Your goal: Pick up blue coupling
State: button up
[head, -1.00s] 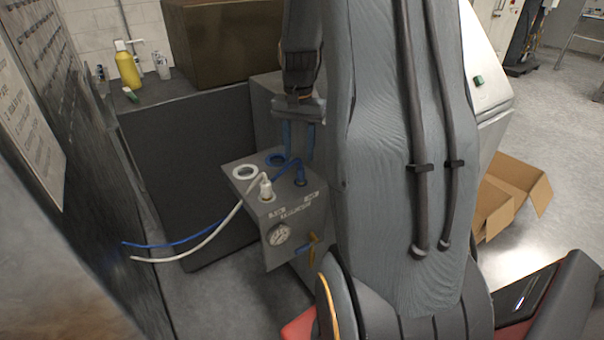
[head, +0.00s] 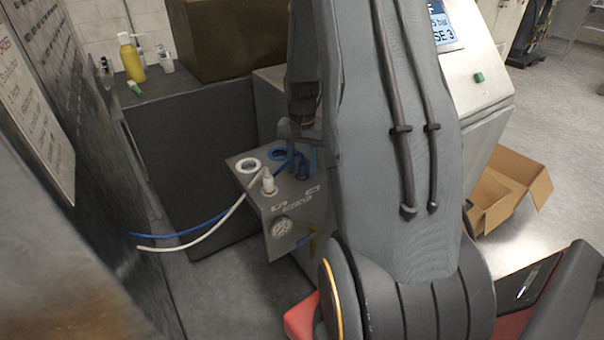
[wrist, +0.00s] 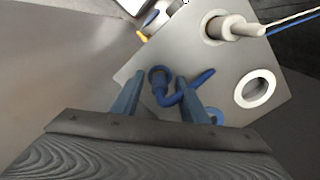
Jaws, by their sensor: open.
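The blue coupling (wrist: 160,78) stands in the top of a grey metal box with a bent blue hose on it. My gripper (wrist: 160,88) is open, with one finger on each side of the coupling in the wrist view. I cannot tell whether either finger touches it. In the head view my gripper (head: 301,160) is low over the box top, and its fingers partly hide the blue coupling (head: 303,174).
The grey box (head: 262,203) also carries a white coupling (head: 268,184) with a white hose, a white ring (wrist: 239,92), a blue ring (head: 278,154) and a gauge (head: 281,228). A dark cabinet (head: 200,150) stands behind. An open carton (head: 508,190) lies at right.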

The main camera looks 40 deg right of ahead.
grip_shut()
jog(key=shift+r, duration=0.15)
